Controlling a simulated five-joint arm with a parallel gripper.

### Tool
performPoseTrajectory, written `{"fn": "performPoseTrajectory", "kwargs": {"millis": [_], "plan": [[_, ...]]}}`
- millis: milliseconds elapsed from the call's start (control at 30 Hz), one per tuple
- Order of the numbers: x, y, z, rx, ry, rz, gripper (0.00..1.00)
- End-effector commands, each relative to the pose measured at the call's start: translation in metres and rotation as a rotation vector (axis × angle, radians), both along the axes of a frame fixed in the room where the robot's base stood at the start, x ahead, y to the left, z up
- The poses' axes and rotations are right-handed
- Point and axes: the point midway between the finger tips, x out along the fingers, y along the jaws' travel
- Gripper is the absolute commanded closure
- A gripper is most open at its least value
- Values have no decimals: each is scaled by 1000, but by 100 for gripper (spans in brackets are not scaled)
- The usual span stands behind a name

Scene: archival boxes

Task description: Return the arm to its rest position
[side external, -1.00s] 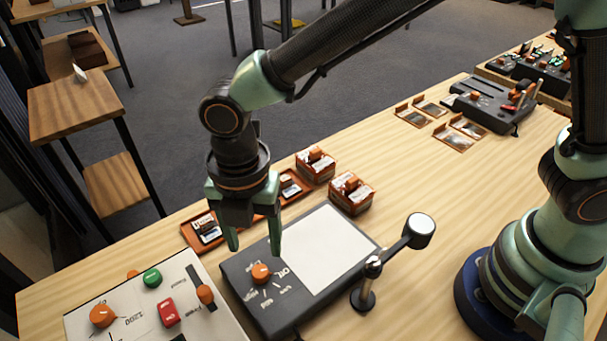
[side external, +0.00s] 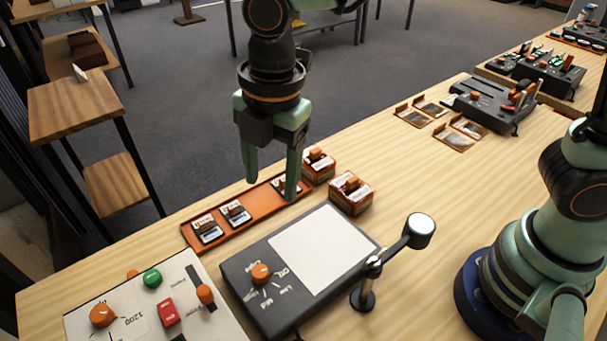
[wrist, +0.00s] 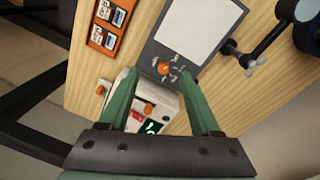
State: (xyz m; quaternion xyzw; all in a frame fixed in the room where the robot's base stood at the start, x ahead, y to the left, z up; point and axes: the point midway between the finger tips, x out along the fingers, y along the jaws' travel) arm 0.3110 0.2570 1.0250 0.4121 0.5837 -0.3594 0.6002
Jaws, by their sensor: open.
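My gripper (side external: 270,178) points down with its two green fingers apart and nothing between them. In the side external view it hangs above the long orange tray (side external: 215,238), which holds several small dark-framed cards. In the wrist view my gripper (wrist: 160,95) is also open and empty, and the tray (wrist: 92,44) lies at the upper left. My arm's upper part runs out of the top of the side external view, so its full pose is hidden.
A dark box with a white panel and orange knob (side external: 260,272) stands in front, with a jointed lamp-like arm (side external: 420,226) beside it. A white control box (side external: 140,315) is at front left. Two orange boxes (side external: 351,196) stand behind the panel. Open floor lies beyond the table.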

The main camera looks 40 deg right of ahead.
Motion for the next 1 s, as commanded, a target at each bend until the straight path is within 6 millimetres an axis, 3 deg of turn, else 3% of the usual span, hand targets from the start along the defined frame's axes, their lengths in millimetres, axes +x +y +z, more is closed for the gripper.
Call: {"fn": "performPoseTrajectory", "kwargs": {"millis": [33,233,500,700,1000], "plan": [[7,-23,12,28,-23,-138,36],[15,-106,41,143,-93,-708,36],[-3,-204,57,338,-179,-1442,36],[-20,-245,57,466,-220,-1806,36],[-26,-257,56,510,-231,-1922,36]]}}
